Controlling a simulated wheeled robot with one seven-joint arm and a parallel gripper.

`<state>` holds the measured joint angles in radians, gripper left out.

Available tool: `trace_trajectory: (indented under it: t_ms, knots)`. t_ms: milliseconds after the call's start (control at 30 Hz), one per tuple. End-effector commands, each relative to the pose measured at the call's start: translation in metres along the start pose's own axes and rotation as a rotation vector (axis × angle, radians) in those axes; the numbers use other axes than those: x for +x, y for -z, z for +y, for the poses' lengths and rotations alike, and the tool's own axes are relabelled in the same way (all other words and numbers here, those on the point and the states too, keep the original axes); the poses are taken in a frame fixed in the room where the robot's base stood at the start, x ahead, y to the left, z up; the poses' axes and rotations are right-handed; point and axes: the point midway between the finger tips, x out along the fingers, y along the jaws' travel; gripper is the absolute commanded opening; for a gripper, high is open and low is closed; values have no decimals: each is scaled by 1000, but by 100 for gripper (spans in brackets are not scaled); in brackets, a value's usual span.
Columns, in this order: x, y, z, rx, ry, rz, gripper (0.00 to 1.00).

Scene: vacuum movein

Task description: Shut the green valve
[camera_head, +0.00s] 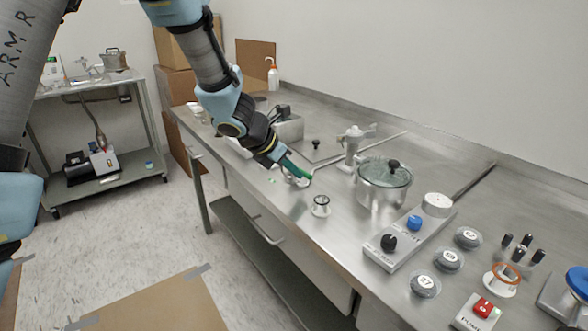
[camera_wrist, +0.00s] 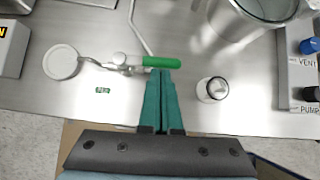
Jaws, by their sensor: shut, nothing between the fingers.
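The body leads left to a round white flange (camera_wrist: 62,62). My gripper (camera_wrist: 162,73) has its teal fingers closed together with nothing between them. Their tips are right at the handle's near edge; I cannot tell if they touch it. In the head view my gripper (camera_head: 305,176) reaches down over the bench, and its fingers and arm largely hide the valve.
A steel pot with a glass lid (camera_head: 384,182) stands right of my gripper. A panel with blue VENT and black PUMP knobs (camera_head: 408,236) lies farther right. Bare steel bench (camera_wrist: 120,105) surrounds the valve.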

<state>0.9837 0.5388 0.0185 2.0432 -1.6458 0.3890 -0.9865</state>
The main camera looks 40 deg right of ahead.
Motion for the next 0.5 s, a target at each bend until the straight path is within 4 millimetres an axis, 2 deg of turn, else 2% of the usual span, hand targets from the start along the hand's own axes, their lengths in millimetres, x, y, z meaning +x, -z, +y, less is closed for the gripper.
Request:
trace_trajectory:
  t_ms: [500]
  knots:
    - [2, -1, -2, -40, -34, 0, 0]
